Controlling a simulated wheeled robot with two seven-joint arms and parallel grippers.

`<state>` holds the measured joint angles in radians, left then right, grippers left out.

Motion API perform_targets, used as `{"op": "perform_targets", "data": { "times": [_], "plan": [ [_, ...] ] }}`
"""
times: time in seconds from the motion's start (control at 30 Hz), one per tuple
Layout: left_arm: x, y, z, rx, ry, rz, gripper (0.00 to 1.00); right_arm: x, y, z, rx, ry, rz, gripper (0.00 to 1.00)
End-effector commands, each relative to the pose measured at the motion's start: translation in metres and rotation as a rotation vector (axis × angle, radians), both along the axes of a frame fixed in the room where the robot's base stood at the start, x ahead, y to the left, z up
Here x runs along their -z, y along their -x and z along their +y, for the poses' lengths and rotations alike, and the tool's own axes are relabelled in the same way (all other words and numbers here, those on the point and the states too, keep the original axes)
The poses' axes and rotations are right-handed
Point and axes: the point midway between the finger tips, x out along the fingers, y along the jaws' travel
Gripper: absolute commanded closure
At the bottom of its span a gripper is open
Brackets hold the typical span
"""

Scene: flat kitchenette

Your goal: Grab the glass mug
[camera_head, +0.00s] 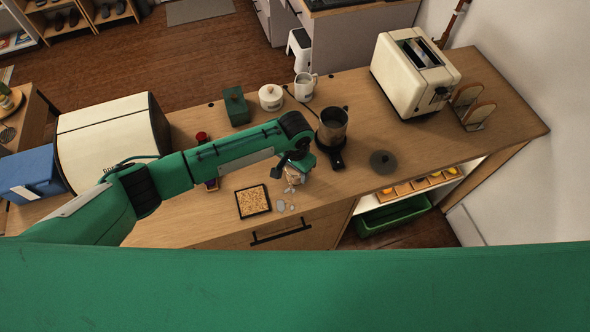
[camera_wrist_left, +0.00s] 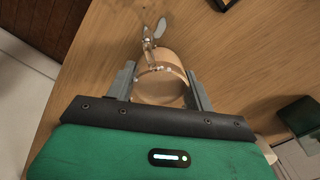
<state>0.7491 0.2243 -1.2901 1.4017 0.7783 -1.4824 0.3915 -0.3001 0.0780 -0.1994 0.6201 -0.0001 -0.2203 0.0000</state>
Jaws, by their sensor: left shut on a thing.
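The glass mug (camera_wrist_left: 160,88) is clear and round, and the wood of the counter shows through it. In the left wrist view it sits between the two fingers of my left gripper (camera_wrist_left: 161,92), which are shut on its sides. In the head view the mug (camera_head: 291,178) is small and partly hidden under my left gripper (camera_head: 298,166), near the front edge of the counter. I cannot tell whether its base touches the counter. My right gripper is not in view.
A square black-framed tray (camera_head: 253,201) lies left of the mug. A coffee grinder or pot (camera_head: 333,126) stands behind it, with a dark round lid (camera_head: 383,162) to the right. A cream toaster (camera_head: 414,72) stands farther back. Counter right of the lid is clear.

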Motion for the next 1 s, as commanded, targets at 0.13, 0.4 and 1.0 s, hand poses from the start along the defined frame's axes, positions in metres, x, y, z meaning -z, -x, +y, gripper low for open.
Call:
{"op": "perform_targets", "data": {
  "times": [0.13, 0.4, 1.0],
  "plan": [
    [-0.005, -0.001, 0.000, 0.000, 0.001, -0.002, 0.76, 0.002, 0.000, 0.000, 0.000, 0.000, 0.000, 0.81],
    [-0.025, -0.001, -0.001, 0.001, 0.003, -0.003, 0.76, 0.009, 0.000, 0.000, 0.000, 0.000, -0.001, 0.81],
    [-0.099, -0.001, 0.000, 0.000, 0.003, -0.003, 0.76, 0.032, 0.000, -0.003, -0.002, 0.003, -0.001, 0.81]
  ]
}}
